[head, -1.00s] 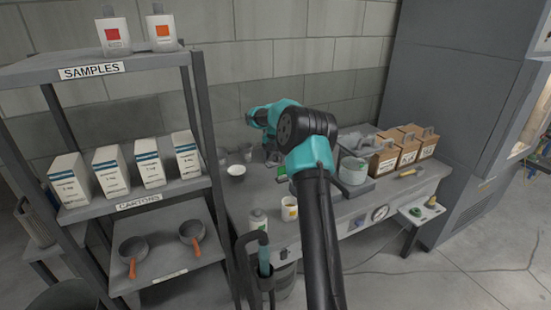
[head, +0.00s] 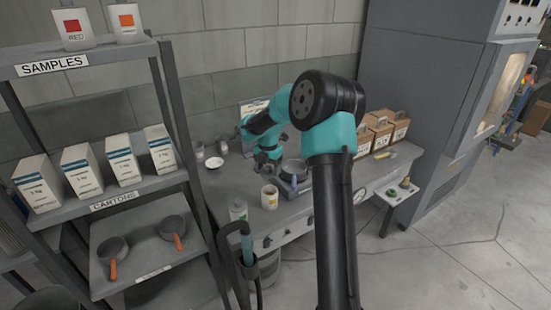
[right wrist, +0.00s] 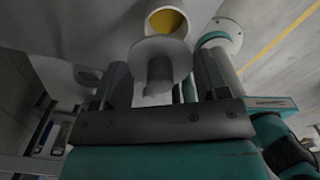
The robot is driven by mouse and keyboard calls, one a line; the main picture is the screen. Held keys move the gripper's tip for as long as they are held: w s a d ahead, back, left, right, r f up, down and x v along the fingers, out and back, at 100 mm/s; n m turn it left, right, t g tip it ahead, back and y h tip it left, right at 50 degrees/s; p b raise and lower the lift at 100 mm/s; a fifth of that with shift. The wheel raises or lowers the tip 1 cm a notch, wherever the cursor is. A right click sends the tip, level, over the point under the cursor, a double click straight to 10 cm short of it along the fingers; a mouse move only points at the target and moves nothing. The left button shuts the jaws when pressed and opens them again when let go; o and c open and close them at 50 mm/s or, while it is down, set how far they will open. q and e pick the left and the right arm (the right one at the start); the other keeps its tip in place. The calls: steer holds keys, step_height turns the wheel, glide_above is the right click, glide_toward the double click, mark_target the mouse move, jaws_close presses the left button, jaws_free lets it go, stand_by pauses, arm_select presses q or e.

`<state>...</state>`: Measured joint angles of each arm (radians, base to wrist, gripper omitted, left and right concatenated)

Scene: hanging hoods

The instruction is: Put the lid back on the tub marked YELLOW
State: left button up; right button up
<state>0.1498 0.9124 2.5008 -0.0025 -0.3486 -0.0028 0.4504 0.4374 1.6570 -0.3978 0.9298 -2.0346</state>
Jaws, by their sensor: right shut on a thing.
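An open white tub (head: 269,200) with a yellow-orange label stands on the bench in the head view; its lettering is too small to read. Its yellow contents show in the right wrist view (right wrist: 168,22). My right gripper (right wrist: 162,76) is shut on a pale round lid (right wrist: 150,50) with a grey knob. The lid is beside the tub's opening in that view and the tub is uncovered. In the head view my right gripper (head: 269,172) is just behind the tub, small and partly hidden; the lid cannot be made out there. My left gripper is out of view.
A white container with a green label (head: 238,210) stands left of the tub. A white dish (head: 214,162) is farther back. A grey pan (head: 293,168) on a bench device is to the right. Cardboard boxes (head: 380,132) stand beyond my arm; a shelf rack (head: 180,140) borders the left.

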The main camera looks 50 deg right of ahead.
steer(key=shift+s+a+f, duration=0.1)
steer(key=shift+s+a, duration=0.15)
steer(key=shift+s, duration=0.35)
steer(key=shift+f, duration=0.1)
step_height(320, 180, down, 6)
steer(key=shift+f, duration=0.15)
stand_by(0.5)
steer(key=shift+f, duration=0.15)
stand_by(2.1)
steer(key=o, duration=1)
steer(key=shift+o, duration=0.2)
steer(key=shift+w, duration=0.1)
